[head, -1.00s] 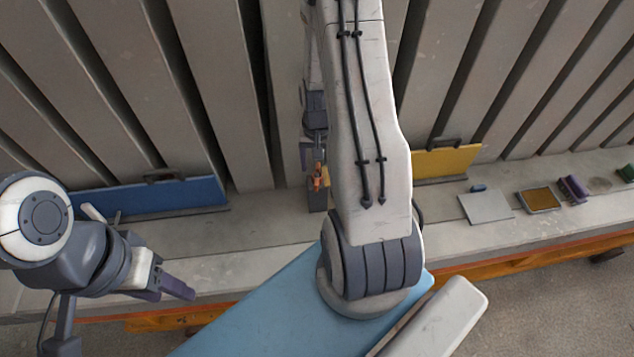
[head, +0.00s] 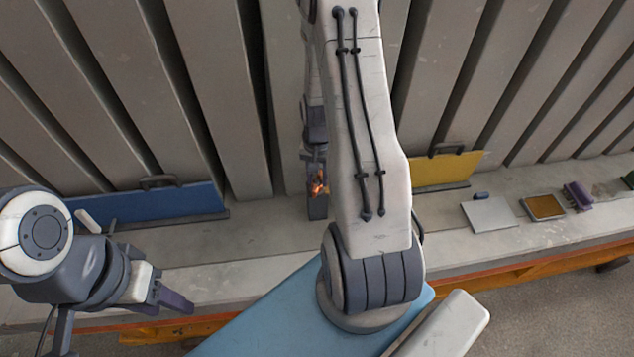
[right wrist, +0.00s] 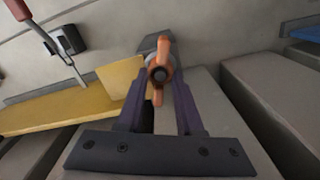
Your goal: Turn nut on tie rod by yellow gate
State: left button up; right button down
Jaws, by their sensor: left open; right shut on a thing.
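The yellow gate (head: 446,170) stands against the panels right of my right arm; it also shows at left in the right wrist view (right wrist: 62,110). The orange wing nut (right wrist: 160,72) sits on the end of the tie rod, its wings nearly upright in the right wrist view. The rod itself is mostly hidden behind it. My right gripper (right wrist: 158,90) is shut on the nut, with a purple finger on each side. In the head view the nut (head: 318,187) is small and partly hidden by the arm. My left gripper (head: 172,298) is open and empty over the front edge.
A blue gate (head: 150,205) stands at left. On the ledge at right lie a grey plate (head: 490,214), a tray with brown contents (head: 543,207) and a purple item (head: 578,195). A red-handled tool (right wrist: 38,32) shows in the right wrist view.

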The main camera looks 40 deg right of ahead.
jog(key=shift+m, duration=1)
jog(key=m, duration=0.3)
jog(key=shift+s, duration=0.15)
jog(key=shift+m, duration=0.3)
jog(key=shift+m, duration=1.7)
jog(key=shift+s+m+p, duration=0.1)
jog(key=shift+m+p, duration=0.2)
jog(key=shift+m, duration=1.4)
